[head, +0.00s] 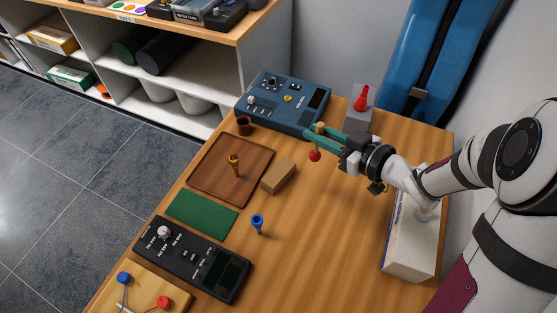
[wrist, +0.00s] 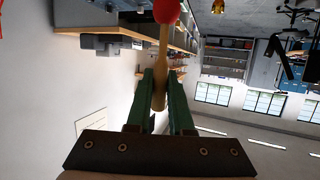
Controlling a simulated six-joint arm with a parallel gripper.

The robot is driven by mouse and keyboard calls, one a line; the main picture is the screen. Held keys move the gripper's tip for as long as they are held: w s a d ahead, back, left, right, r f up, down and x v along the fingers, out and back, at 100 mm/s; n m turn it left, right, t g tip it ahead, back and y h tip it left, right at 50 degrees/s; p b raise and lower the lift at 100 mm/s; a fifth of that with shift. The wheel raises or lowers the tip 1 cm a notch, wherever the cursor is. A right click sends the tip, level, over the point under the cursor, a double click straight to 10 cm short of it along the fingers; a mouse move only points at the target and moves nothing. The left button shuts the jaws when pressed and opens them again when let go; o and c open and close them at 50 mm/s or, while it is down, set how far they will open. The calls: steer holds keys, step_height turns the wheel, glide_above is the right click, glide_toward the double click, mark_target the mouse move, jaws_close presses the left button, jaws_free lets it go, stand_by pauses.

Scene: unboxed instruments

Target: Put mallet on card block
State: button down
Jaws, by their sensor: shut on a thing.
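My gripper (head: 311,138) is shut on the mallet, with its green fingers either side of the wooden handle. The mallet's red ball head (head: 315,156) hangs below the fingers, and the handle end shows above them. In the wrist view the mallet's pale handle (wrist: 163,60) lies between the fingers (wrist: 161,80), its red head at the top edge. The card block (head: 279,177), a plain brown box shape, lies on the table to the lower left of the gripper. Nothing is on its top. The mallet appears to be above the table, apart from the block.
A brown tray (head: 206,188) holding a gold mouthpiece (head: 234,161) lies left of the block. A blue mouthpiece (head: 257,222), green mat (head: 202,213), black device (head: 192,260), blue device (head: 283,101) and brown cup (head: 243,126) stand around. A grey block (head: 357,118) carries a red piece.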

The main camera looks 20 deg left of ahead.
steer(key=a+f, duration=0.6)
steer(key=s+a+f, duration=0.1)
steer(key=a+f, duration=0.1)
steer(key=f, duration=0.1)
steer(key=shift+a+f, duration=0.15)
steer(key=shift+a, duration=0.25)
steer(key=shift+f, duration=0.15)
steer(key=c, duration=0.8)
jaws_free()
